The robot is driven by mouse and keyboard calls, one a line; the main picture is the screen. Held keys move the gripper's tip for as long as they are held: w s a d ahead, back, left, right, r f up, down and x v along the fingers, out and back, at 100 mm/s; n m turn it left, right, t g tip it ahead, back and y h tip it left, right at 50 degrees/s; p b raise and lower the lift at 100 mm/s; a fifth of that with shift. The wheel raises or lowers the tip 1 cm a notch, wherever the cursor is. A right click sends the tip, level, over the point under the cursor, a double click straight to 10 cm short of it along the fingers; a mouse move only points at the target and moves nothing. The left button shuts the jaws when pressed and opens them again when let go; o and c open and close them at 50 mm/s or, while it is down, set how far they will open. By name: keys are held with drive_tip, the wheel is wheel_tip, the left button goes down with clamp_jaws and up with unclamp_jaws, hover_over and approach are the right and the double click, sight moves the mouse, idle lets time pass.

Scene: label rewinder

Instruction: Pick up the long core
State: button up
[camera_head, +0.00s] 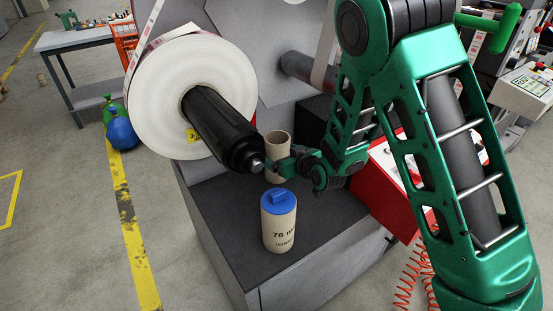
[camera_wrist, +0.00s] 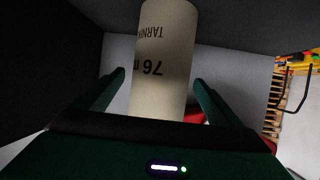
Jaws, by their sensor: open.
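A tan cardboard core (camera_head: 278,150) stands upright on the dark top of the machine's cabinet, behind a core with a blue cap (camera_head: 280,222). The rear core has an open top and its lower part is partly covered by my gripper (camera_head: 287,168). In the wrist view a tan core (camera_wrist: 163,50) with upside-down "76" print lies between the two green fingers of my gripper (camera_wrist: 160,77). A gap shows on each side, so the fingers are open and not clamped on it.
A large white label roll (camera_head: 160,85) on a black shaft (camera_head: 225,130) overhangs the cabinet top (camera_head: 225,205), close to the rear core. The blue-capped core stands in front of my gripper. A red box (camera_head: 385,185) is to the right.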

drive_tip(key=shift+x, duration=1.2)
drive_tip(key=c, duration=1.3)
drive_tip(key=shift+o, duration=0.2)
drive_tip(key=shift+r, duration=0.15)
